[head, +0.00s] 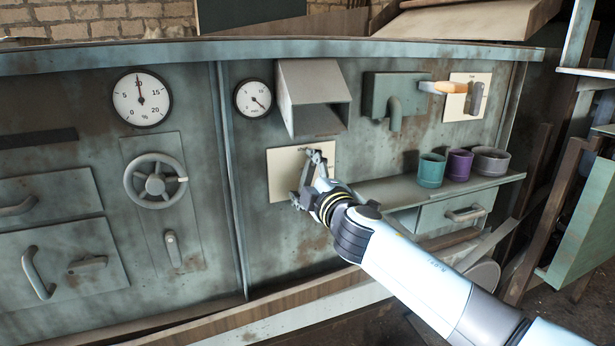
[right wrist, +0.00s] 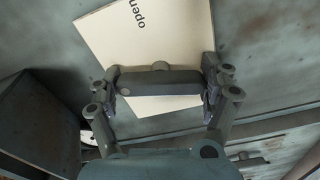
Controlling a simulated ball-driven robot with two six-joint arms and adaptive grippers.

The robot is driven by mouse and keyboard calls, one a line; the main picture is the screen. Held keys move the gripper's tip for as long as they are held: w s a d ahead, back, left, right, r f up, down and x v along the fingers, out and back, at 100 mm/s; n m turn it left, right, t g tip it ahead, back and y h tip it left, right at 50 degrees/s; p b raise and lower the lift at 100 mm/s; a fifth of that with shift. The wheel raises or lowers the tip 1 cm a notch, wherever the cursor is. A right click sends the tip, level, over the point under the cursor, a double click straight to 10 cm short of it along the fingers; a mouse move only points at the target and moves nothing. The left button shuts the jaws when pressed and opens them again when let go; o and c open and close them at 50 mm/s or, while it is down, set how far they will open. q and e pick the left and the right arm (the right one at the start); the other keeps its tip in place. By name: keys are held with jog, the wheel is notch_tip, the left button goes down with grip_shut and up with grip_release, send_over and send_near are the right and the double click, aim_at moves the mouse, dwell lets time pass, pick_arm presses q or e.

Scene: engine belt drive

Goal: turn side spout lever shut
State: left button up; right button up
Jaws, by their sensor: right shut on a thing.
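A grey lever (right wrist: 150,82) is mounted on a cream plate (head: 284,165) on the machine front, below a grey square chute (head: 312,97). The word "open" is printed on the plate (right wrist: 118,45) in the right wrist view. My right gripper (head: 306,178) is shut on this lever, one finger at each end of the bar. In the head view the gripper hides most of the lever. The rest of the plate's lettering, if any, is not visible. My left gripper is in neither view.
Several cups (head: 459,165) stand on a shelf (head: 385,193) right of my gripper. A handwheel (head: 156,181) and two gauges are at left.

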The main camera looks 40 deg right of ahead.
jog(key=shift+f+n, duration=0.1)
jog(key=shift+n, duration=1.5)
jog(key=o, duration=1.1)
jog(key=v, duration=1.2)
jog(key=shift+a, duration=0.1)
